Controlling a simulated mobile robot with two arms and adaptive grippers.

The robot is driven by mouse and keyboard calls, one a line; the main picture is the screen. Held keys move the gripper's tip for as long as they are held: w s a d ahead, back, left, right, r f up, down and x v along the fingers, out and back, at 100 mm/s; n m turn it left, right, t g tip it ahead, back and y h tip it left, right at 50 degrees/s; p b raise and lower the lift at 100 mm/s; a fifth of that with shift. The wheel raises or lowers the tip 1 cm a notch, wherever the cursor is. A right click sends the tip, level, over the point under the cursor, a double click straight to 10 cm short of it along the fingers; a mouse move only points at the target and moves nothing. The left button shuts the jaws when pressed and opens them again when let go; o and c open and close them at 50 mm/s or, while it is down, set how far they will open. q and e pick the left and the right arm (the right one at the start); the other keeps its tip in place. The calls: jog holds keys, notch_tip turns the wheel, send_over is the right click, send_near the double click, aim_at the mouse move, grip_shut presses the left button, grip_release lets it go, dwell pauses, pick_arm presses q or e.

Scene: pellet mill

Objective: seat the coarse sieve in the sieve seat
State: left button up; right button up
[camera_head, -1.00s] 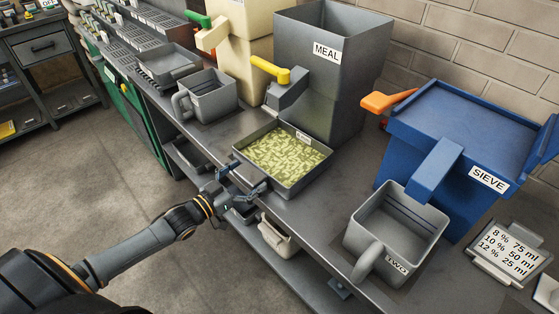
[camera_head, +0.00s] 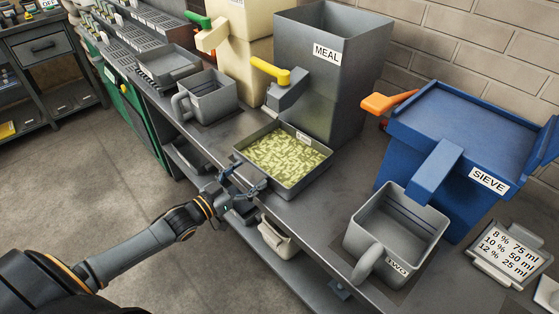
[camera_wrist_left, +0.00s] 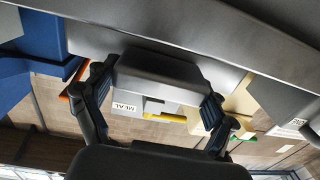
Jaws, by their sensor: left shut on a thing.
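My left gripper (camera_head: 246,181) is at the front edge of the bench, just in front of the pellet tray. In the left wrist view its fingers (camera_wrist_left: 155,100) are shut on a plain grey block-like thing (camera_wrist_left: 158,72). I cannot tell whether this is the coarse sieve, as its shape is mostly hidden. The blue SIEVE machine (camera_head: 470,120) stands at the right of the bench, with a spout and an orange handle (camera_head: 388,101). I cannot make out a sieve seat on it. My right gripper is not in view.
A grey tray (camera_head: 311,178) of yellow-green pellets sits before the MEAL hopper (camera_head: 340,90). A grey jug marked TWO (camera_head: 387,262) stands under the SIEVE spout. Another jug (camera_head: 212,97) stands further left. A beige thing (camera_head: 278,240) is on the shelf below. Open floor lies left.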

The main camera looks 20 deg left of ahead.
pick_arm(q)
jog(key=shift+r+p, duration=3.5)
jog(key=shift+r, duration=0.5)
jog(key=o, duration=0.8)
jog(key=c, duration=1)
jog(key=shift+o, duration=0.2)
